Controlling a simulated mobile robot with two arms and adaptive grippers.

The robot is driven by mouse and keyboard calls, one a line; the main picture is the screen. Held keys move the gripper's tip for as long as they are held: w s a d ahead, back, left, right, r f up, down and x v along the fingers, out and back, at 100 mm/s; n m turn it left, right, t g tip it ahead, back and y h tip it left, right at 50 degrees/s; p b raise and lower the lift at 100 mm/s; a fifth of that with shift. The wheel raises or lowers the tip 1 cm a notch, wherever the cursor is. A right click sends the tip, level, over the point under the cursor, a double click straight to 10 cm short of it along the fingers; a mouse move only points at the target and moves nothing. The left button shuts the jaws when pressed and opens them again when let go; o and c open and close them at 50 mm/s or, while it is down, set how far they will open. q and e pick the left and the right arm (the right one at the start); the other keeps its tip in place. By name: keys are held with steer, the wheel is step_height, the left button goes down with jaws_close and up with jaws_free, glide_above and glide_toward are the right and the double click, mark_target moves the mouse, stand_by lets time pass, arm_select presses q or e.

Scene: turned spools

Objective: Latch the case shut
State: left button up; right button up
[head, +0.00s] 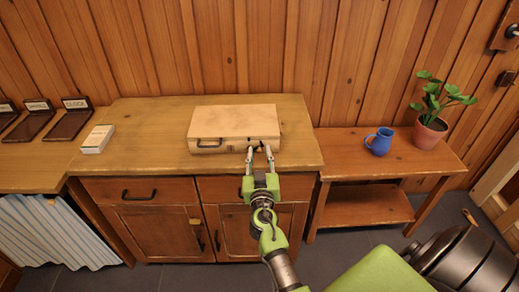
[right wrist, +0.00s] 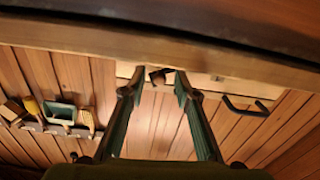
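The pale wooden case (head: 235,122) lies flat on the cabinet top with its lid down. Its dark handle (head: 209,143) is on the front, left of my right gripper; the handle also shows in the right wrist view (right wrist: 246,106). My right gripper (head: 259,149) is at the right part of the case's front, its two fingers apart. In the right wrist view a small dark latch (right wrist: 159,76) shows between the fingertips, with no finger clearly pressing it. Whether the latch is fastened I cannot tell. My left gripper is not in view.
The case stands on a wooden cabinet (head: 150,112). A small white box (head: 98,139) lies at left. A lower side table (head: 345,142) at right holds a blue jug (head: 379,142) and a potted plant (head: 430,132).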

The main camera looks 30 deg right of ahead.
mark_target(253, 139)
steer(key=shift+s, duration=0.1)
steer(key=shift+r, duration=0.1)
jaws_close()
steer(key=shift+a+r+n, duration=0.1)
steer(key=shift+r+n, duration=0.1)
steer(key=shift+n, duration=0.55)
steer(key=shift+r+n, duration=0.2)
steer(key=shift+n, duration=0.55)
steer(key=n, duration=0.2)
steer(key=r+n, duration=0.1)
steer(key=shift+w+a+n+b, duration=0.2)
steer(key=shift+a+n+b, duration=0.05)
steer(key=shift+n+b, duration=0.05)
steer(key=n, duration=0.3)
steer(key=shift+w+a+r, duration=0.2)
steer(key=shift+a+r, duration=0.1)
steer(key=shift+w+a+r+n, duration=0.1)
steer(key=shift+n, duration=0.55)
steer(key=shift+w+a+r+n, duration=0.1)
steer(key=shift+n, duration=0.55)
